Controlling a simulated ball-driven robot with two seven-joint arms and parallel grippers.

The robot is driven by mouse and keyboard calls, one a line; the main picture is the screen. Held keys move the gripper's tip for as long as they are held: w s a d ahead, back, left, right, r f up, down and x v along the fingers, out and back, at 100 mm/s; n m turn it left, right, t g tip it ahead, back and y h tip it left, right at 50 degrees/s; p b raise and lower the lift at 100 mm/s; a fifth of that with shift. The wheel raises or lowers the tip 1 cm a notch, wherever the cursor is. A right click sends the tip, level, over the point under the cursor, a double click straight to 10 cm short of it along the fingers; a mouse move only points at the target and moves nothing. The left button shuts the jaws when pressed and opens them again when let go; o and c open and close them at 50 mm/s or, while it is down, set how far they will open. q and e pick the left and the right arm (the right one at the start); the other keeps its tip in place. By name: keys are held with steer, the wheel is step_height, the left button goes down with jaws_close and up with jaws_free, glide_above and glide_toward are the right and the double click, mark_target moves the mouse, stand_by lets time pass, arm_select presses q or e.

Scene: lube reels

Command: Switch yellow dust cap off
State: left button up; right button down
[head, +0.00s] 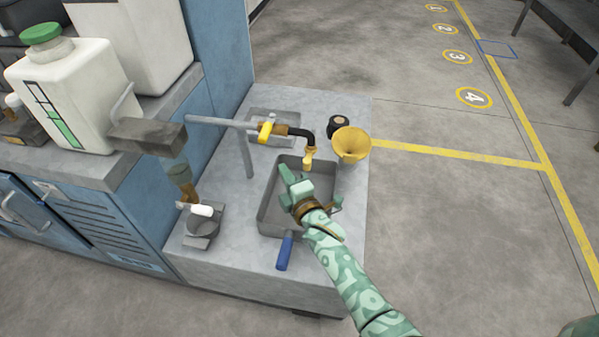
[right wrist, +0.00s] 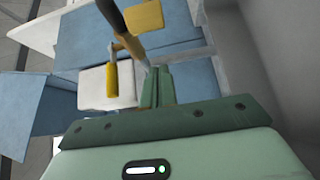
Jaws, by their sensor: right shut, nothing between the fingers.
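The yellow dust cap (head: 309,157) sits at the lower end of a black bent spout (head: 306,136) in the head view. A yellow valve handle (head: 266,131) is on the pipe behind the spout. My right gripper (head: 286,172) is just below and left of the cap in the picture, above a grey tray. Its fingers, also in the right wrist view (right wrist: 156,88), are shut with nothing between them. In the right wrist view a yellow piece (right wrist: 143,15) beside the black spout may be the cap; I cannot be sure. My left gripper is not in view.
The grey tray (head: 268,213) with a blue-handled tool (head: 284,252) lies under my right arm. A yellow funnel (head: 350,145) stands right of the spout. A small grey cup (head: 205,226) and white jug (head: 62,95) are at the left.

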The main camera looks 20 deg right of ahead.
mark_target(309, 155)
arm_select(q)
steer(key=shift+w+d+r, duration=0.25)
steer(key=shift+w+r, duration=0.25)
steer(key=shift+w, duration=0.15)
arm_select(e)
steer(key=d, duration=0.3)
steer(key=shift+s+d, duration=0.25)
steer(key=shift+d, duration=0.15)
steer(key=shift+s+d, duration=0.1)
